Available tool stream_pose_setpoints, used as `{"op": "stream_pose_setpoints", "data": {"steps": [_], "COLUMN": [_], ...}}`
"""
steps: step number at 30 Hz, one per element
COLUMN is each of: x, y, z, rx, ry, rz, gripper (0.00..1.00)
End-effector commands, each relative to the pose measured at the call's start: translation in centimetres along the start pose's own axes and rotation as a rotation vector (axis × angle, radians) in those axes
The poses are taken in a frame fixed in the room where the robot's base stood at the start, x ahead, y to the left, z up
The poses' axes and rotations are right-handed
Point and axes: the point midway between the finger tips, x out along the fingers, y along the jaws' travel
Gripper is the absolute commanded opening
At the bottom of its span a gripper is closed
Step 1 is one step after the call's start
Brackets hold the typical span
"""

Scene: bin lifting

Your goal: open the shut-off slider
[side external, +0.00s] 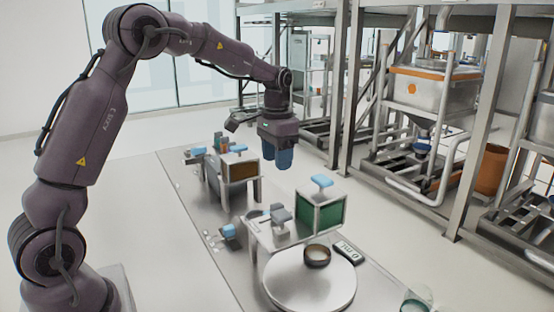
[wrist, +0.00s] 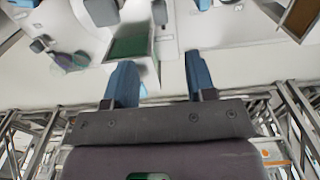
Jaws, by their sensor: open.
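My gripper (side external: 277,160) hangs in the air above the table, fingers pointing down, behind and above the green-windowed box (side external: 331,213). Its two blue fingers are apart with nothing between them; they also show in the wrist view (wrist: 160,78). The green-windowed box has a blue T-shaped handle (side external: 321,181) on top. A grey handle (side external: 281,214) sticks out at its left side, and a blue-tipped fitting (side external: 229,231) sits lower on the table. I cannot tell which of these is the shut-off slider. The green window (wrist: 131,46) shows beyond the fingers in the wrist view.
A second box with an orange-brown window (side external: 243,171) and blue handle stands farther back. A round white plate (side external: 311,279) with a dark bowl (side external: 317,256) is in front, beside a small display (side external: 348,251). Metal racks (side external: 470,130) stand to the right.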

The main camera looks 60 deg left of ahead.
Motion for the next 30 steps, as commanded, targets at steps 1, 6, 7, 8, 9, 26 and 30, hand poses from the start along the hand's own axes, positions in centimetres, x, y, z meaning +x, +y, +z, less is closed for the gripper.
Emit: {"op": "stream_pose_setpoints", "data": {"steps": [1,6,7,8,9,26,30], "x": [0.0,-1.9,-2.0,-2.1,-2.0,2.3,4.3], "y": [0.1,3.0,4.3,5.6,7.3,8.2,5.5], "z": [0.0,0.4,0.8,1.0,1.1,8.5,12.0], "rx": [0.002,0.041,0.035,0.022,-0.003,-1.168,-1.371], "ry": [0.000,0.031,0.047,0.076,0.123,0.693,0.685], "rz": [0.000,0.012,0.045,0.085,0.140,0.268,0.107], "gripper": [0.40,0.01,0.00,0.00,0.00,0.00,0.00]}}
